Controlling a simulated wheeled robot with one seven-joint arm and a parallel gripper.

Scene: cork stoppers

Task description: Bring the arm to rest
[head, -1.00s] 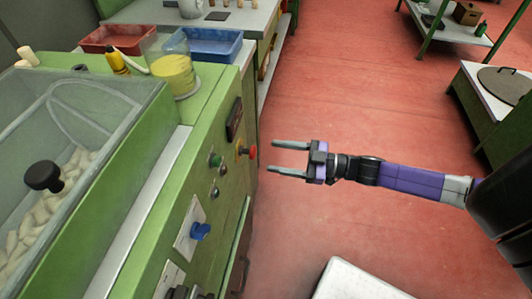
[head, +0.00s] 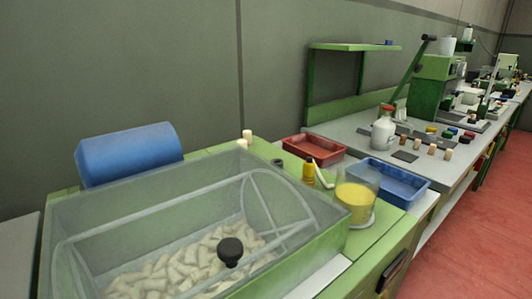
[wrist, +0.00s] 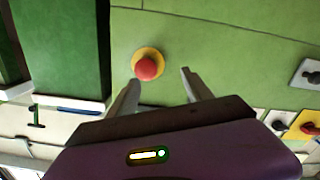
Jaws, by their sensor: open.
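My gripper (wrist: 160,82) shows in the wrist view with its two fingers spread apart and nothing between them. Beyond the fingertips is a red push button (wrist: 148,67) on a yellow ring, set in a green machine panel. The button appears between the fingers, nearer the left one. I cannot tell how far the fingertips are from the panel. My gripper and arm are out of the head view.
The head view shows a green machine with a clear-walled tank (head: 190,190) of pale stoppers, a jar of yellow liquid (head: 355,198), a red tray (head: 312,148) and a blue tray (head: 398,185). A grey workbench (head: 350,130) runs behind. Red floor (head: 480,230) lies open at right.

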